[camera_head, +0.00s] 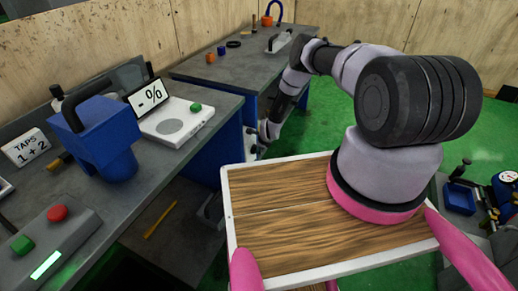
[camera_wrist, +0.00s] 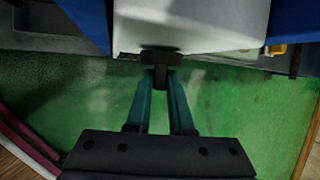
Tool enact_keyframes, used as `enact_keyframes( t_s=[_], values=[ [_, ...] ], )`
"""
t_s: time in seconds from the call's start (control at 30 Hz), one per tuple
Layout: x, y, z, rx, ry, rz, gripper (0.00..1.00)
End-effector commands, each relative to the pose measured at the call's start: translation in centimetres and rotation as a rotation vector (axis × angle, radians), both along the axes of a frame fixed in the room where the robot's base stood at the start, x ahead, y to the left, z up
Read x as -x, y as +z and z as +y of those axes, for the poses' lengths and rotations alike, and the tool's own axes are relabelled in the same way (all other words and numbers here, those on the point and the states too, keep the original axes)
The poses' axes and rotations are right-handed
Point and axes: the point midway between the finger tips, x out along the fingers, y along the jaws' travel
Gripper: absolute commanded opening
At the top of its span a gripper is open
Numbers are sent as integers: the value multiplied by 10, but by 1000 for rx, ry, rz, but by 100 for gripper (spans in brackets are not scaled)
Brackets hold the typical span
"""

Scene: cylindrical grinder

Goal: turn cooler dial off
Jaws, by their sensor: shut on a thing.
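In the wrist view a dark dial (camera_wrist: 147,57) with a short handle sits on the lower front edge of a pale grey box (camera_wrist: 195,25), which looks like the cooler. My gripper (camera_wrist: 161,84) reaches it from below in that view, with its two teal fingers on either side of the black handle and closed on it. In the head view my gripper (camera_head: 257,148) is low beside the blue bench end, and the dial cannot be made out there. I cannot read the dial's setting.
A grey bench (camera_head: 150,185) on the left holds a blue machine (camera_head: 103,140), a % scale (camera_head: 175,122) and a box with red and green buttons (camera_head: 45,240). A second bench (camera_head: 240,62) stands behind. Green floor (camera_head: 330,125) is open to the right of the benches.

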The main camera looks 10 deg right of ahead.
Motion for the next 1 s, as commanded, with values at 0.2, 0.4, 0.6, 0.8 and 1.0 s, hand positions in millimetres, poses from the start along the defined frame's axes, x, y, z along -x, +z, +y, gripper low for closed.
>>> enact_keyframes(
  t_s=[0.2, 0.4, 0.6, 0.8, 1.0],
  values=[
    [7, -5, 4, 122, 0, -162, 0],
    [12, -9, 6, 233, 0, -315, 0],
    [14, -13, 8, 340, 1, -464, 0],
    [15, -16, 10, 429, 2, -588, 0],
    [16, -18, 10, 492, 3, -675, 0]
  ],
)
